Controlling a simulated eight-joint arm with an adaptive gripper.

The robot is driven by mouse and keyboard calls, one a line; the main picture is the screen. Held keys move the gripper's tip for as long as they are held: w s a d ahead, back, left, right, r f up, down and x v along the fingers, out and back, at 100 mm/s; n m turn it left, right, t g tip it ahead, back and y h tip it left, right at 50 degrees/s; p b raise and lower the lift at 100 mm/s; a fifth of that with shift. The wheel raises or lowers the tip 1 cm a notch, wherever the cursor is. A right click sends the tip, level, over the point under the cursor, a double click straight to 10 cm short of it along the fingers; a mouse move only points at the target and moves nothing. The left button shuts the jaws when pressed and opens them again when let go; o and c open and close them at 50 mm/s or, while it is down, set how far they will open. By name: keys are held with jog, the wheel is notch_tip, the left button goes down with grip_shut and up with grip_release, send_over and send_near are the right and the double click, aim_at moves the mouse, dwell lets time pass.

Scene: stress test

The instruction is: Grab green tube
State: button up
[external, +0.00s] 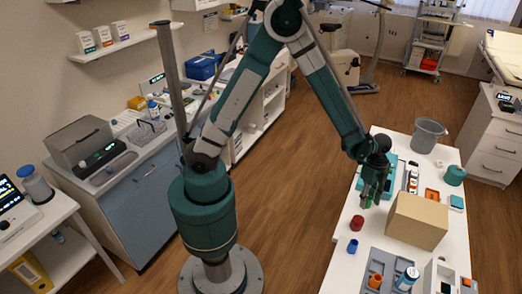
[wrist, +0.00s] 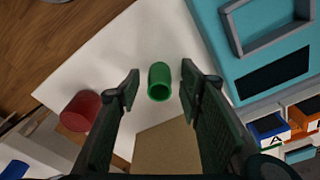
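The green tube (wrist: 159,82) is a small hollow cylinder. In the wrist view it lies between the two fingertips of my gripper (wrist: 160,88), with a gap on each side. My gripper is open and nothing is held. In the external view my gripper (external: 372,195) points down over the white table (external: 345,215), and a bit of green shows at its fingers, mostly hidden by them. I cannot tell how far the fingertips are above the table.
A red cylinder (wrist: 80,111) stands left of my gripper. A cardboard box (external: 418,221) is close on the right. A teal case (wrist: 270,45), a grey bucket (external: 429,135) and a blue cylinder (external: 352,246) are also on the table. The table edge is near on the left.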

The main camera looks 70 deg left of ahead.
jog(key=shift+c, duration=0.7)
jog(key=c, duration=0.7)
jog(key=shift+r+p, duration=0.7)
jog(key=shift+r, duration=4.3)
